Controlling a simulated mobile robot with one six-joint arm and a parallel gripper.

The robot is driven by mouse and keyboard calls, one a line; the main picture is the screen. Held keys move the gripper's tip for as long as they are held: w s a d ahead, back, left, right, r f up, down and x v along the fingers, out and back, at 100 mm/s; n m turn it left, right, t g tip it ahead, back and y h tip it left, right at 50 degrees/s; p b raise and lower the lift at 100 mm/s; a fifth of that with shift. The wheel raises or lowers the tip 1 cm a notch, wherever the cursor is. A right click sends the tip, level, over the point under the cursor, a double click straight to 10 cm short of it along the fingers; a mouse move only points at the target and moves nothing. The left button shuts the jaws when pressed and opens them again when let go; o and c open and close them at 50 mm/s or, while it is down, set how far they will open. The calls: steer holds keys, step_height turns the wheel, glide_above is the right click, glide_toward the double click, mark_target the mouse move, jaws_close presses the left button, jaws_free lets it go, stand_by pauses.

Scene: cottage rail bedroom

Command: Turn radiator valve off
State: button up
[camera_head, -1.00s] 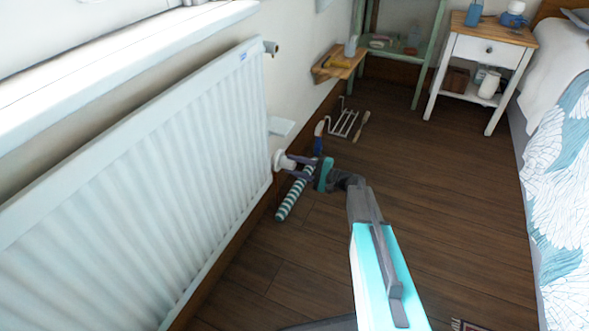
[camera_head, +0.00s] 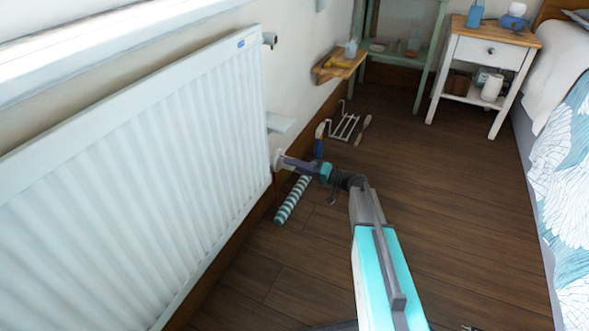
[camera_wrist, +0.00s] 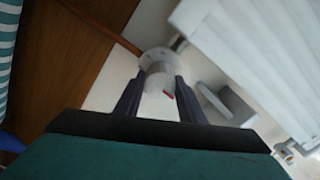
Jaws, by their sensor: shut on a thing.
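The white radiator (camera_head: 150,175) hangs on the left wall. Its round white valve knob (camera_head: 277,158) sits low at the radiator's right end. My gripper (camera_head: 284,162) reaches it from the right, with its dark fingers at the knob. In the wrist view the valve knob (camera_wrist: 158,62) lies between the two finger ends of my gripper (camera_wrist: 160,82), one finger on each side. The gripper is shut on the knob. The fingers partly hide the knob in the head view. A small red mark shows beside the knob in the wrist view, its nature unclear.
A striped roll (camera_head: 292,200) lies on the floor close below my gripper. A blue-handled thing (camera_head: 320,140) and a white wire rack (camera_head: 345,127) are just beyond. A wooden wall shelf (camera_head: 338,66) and white nightstand (camera_head: 485,70) stand farther back.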

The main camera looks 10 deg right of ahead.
steer(key=shift+s+f+n, duration=0.1)
steer(key=shift+s+n, duration=0.05)
steer(key=shift+n, duration=0.35)
steer(key=o, duration=1)
steer(key=shift+o, duration=0.2)
steer(key=p+v, duration=0.5)
steer(key=v, duration=0.8)
steer(key=shift+s+d, duration=0.2)
steer(key=shift+d, duration=0.15)
